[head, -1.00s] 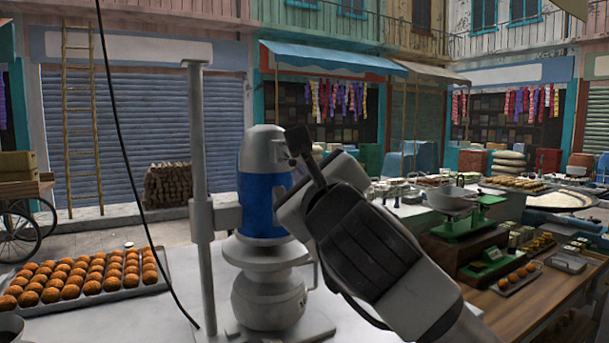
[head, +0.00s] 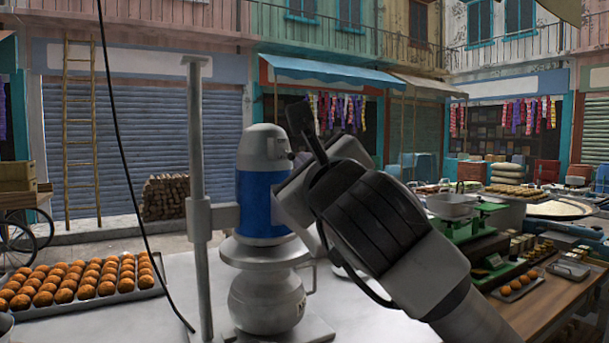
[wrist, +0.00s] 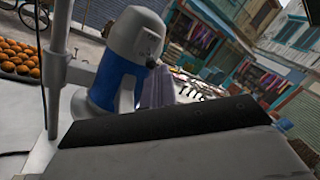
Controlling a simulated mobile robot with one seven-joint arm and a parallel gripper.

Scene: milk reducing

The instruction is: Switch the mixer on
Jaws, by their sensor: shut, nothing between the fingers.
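The mixer (head: 262,208) stands upright on the pale table, with a grey head, a blue body and a rounded grey lower part. It also shows tilted in the wrist view (wrist: 118,72). A small dark knob (wrist: 151,62) sticks out of its head on the side facing my gripper; I cannot tell its setting. My gripper (wrist: 157,85) is shut and empty, its pale fingers just below the knob in the wrist view. I cannot tell whether they touch the mixer. In the head view my wrist is right of the blue body and the fingertips are hidden.
A grey post (head: 196,190) stands left of the mixer, with a black cable (head: 135,205) hanging beside it. A tray of orange-brown balls (head: 158,290) lies at the left. A green scale (head: 465,229) and small goods occupy the right side. Bare table lies around the mixer.

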